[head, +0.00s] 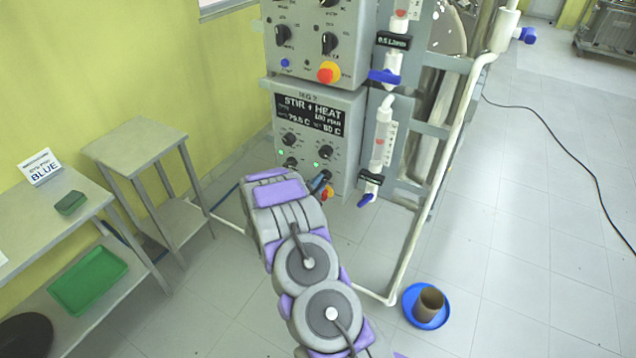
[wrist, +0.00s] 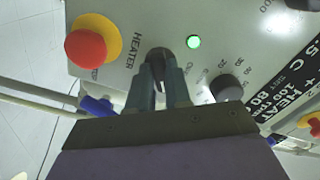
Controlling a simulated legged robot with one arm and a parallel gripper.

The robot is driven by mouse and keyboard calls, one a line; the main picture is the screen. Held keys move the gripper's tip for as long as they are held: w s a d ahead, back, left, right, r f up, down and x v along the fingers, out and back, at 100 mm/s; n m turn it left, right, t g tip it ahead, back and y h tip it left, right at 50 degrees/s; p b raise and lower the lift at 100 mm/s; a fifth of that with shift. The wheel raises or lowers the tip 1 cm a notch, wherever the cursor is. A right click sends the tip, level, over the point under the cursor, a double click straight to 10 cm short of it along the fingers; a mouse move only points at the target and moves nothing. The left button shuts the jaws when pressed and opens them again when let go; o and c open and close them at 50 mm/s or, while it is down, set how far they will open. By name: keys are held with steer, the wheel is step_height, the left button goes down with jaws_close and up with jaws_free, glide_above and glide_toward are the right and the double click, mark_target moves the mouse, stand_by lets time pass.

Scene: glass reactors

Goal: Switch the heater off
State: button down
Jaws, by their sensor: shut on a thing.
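The reactor's control box (head: 300,125) shows "STIR + HEAT", 100 rpm, 79.5 C and 80 C on its display. In the wrist view, the dark heater knob (wrist: 158,57) sits beside the word "HEATER" on the grey panel. My gripper (wrist: 163,82) is shut on this knob, with a finger on each side; the fingers hide part of it. A green lamp (wrist: 193,42) is lit close to the knob. In the head view, my gripper (head: 321,184) is at the lower right of the box, and my arm hides part of the panel there.
A red stop button on a yellow base (wrist: 87,45) is close to the gripper. Another dark knob (wrist: 226,87) is on the other side. A second control box (head: 312,40) stands above. White pipes (head: 465,110) run to the right. A blue dish (head: 411,297) lies on the floor.

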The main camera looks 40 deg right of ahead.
steer(key=shift+d+r+n+p, duration=0.1)
steer(key=shift+n+p, duration=2.3)
steer(key=shift+n, duration=0.45)
steer(key=shift+d+r+n+p, duration=0.1)
steer(key=shift+n+p, duration=2.3)
steer(key=shift+n, duration=0.45)
steer(key=c, duration=1.1)
jaws_free()
steer(key=shift+f, duration=0.15)
steer(key=shift+o, duration=0.2)
steer(key=v, duration=1.7)
steer(key=shift+a, duration=0.2)
steer(key=shift+s+f, duration=0.1)
steer(key=shift+f, duration=0.05)
